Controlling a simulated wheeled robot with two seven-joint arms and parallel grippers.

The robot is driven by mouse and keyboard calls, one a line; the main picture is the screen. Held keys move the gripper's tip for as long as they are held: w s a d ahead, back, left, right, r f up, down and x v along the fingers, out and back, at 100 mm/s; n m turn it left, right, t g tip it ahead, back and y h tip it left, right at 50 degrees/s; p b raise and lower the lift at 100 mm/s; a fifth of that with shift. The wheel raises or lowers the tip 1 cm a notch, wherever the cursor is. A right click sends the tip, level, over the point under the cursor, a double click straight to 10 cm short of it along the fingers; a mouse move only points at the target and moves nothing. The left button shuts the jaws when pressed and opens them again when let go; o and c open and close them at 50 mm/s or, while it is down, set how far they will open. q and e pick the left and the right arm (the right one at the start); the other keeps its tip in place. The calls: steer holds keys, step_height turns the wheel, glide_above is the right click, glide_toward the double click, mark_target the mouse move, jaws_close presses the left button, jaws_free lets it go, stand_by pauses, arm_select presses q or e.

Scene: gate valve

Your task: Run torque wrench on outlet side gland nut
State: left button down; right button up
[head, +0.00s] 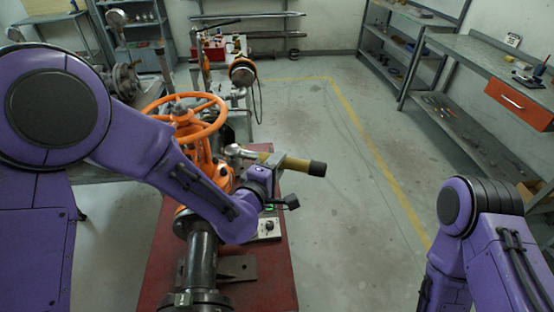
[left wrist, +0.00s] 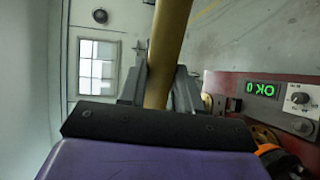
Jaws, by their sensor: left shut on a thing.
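The orange gate valve has a handwheel (head: 187,118) on top and stands on a red bench (head: 160,265). The torque wrench (head: 290,163) has a yellow shaft, a black grip end pointing right and a silver head (head: 238,151) at the valve's right side. My left gripper (head: 267,172) is shut on the yellow shaft; in the left wrist view the shaft (left wrist: 168,50) runs between both grey fingers (left wrist: 158,92). I cannot tell whether the wrench head sits on a gland nut; the nuts are hidden. My right arm is at the lower right, its gripper out of view.
A control box (head: 268,229) with a knob is on the bench; its green display (left wrist: 263,89) appears upside down, seemingly "OK 0". A dark flanged pipe (head: 202,255) runs toward me. A gauge (head: 243,71) stands behind the valve. Open floor lies right, shelves beyond.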

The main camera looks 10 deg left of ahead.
mark_target(250, 157)
arm_select(q)
steer(key=shift+s+r, duration=0.1)
steer(key=shift+s, duration=0.05)
steer(key=shift+w+a, duration=0.2)
steer(key=shift+a, duration=1)
steer(key=shift+w+a, duration=0.15)
steer(key=shift+a, duration=1.1)
steer(key=shift+w+a, duration=0.2)
steer(key=shift+a, duration=1)
steer(key=w+a, duration=0.1)
steer(key=a, duration=0.5)
steer(key=shift+a, duration=0.35)
steer(key=shift+a+p, duration=0.35)
steer(key=shift+p, duration=0.05)
